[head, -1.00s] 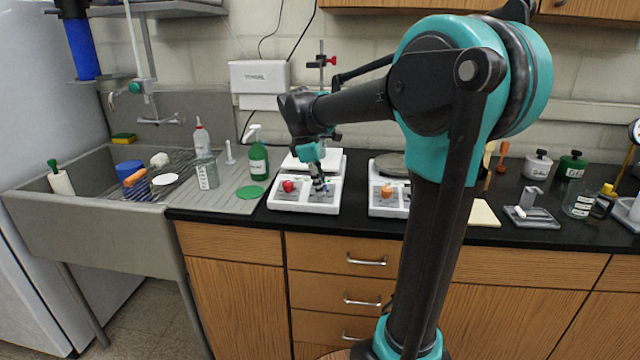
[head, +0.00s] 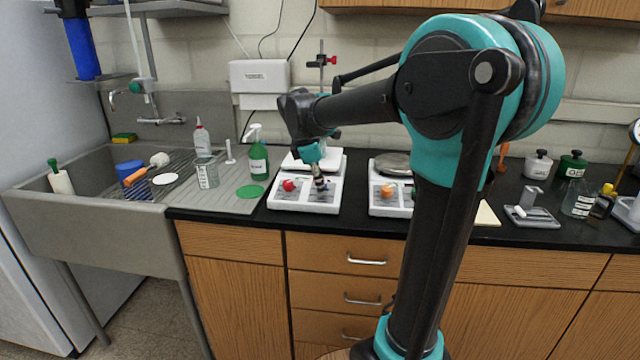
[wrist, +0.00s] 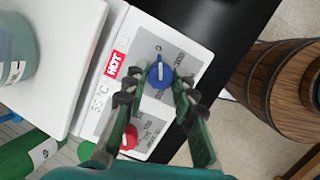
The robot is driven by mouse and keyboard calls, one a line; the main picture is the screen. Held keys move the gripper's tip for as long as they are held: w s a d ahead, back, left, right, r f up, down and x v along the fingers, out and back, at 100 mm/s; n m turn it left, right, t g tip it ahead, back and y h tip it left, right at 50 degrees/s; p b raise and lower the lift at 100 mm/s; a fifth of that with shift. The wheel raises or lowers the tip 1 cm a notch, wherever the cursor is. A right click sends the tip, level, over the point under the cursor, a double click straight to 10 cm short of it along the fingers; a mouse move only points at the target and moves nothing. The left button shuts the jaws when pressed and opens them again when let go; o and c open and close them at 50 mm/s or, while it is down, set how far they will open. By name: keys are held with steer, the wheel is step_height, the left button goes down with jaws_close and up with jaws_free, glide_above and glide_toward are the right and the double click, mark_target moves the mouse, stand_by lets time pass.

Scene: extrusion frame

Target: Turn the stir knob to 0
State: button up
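The blue stir knob (wrist: 160,76) is on the control panel of a white hot plate (head: 327,208), in the wrist view's upper middle. Its white pointer line points up in the picture, toward a small mark that looks like a 0. My gripper (wrist: 154,96) is open, with one green-and-black finger on each side of the blue knob. The fingertips look close to the knob, but I cannot tell whether they touch it. A red knob (wrist: 130,138) sits lower on the panel, near the left finger. In the head view my gripper (head: 319,184) points down over the panel.
A red HOT label and a 55°C reading are beside the knobs. A glass vessel (wrist: 14,45) shows at the wrist view's left. A second hot plate with an orange knob (head: 387,191) stands to the right. A green bottle (head: 258,160) stands left.

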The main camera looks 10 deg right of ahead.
steer(key=o, duration=0.3)
steer(key=shift+o, duration=0.2)
steer(key=v, duration=1.2)
